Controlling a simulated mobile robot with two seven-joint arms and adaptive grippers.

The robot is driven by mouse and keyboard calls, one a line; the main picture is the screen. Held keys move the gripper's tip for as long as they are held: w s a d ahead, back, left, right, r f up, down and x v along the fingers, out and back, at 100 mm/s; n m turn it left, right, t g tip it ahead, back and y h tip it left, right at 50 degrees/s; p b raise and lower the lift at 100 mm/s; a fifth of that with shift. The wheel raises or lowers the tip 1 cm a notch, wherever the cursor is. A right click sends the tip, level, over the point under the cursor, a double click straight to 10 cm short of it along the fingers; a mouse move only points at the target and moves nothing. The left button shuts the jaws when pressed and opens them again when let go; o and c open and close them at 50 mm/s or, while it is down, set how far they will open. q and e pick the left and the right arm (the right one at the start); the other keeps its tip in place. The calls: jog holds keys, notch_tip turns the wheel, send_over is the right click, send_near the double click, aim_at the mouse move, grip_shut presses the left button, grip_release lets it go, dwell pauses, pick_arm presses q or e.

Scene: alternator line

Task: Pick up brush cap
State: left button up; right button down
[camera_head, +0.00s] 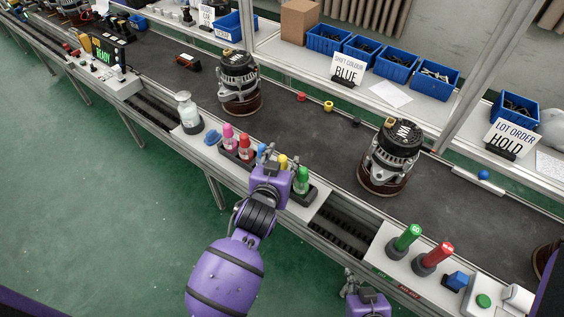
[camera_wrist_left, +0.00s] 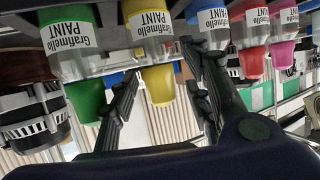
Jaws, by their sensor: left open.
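The brush caps appear to be the coloured caps on paint bottles standing in a black rack (camera_head: 305,199). In the head view they are pink (camera_head: 228,131), red (camera_head: 245,141), yellow (camera_head: 283,161) and green (camera_head: 303,173). My left gripper (camera_head: 272,158) is open at the rack, partly hiding the yellow and blue bottles. The left wrist view shows the bottles upside down, with the yellow cap (camera_wrist_left: 158,86) between the open fingers (camera_wrist_left: 160,95); I cannot tell whether they touch it. A finger hides much of the blue bottle (camera_wrist_left: 210,28). My right gripper (camera_head: 350,284) is at the bottom edge, its jaws unclear.
Two alternators (camera_head: 238,82) (camera_head: 390,155) stand on the dark belt. Small red (camera_head: 301,97), yellow (camera_head: 328,106), black (camera_head: 355,122) and blue (camera_head: 483,174) pieces lie along its far side.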

pick_arm(q)
jog(key=c, duration=0.9)
jog(key=shift+o, duration=0.2)
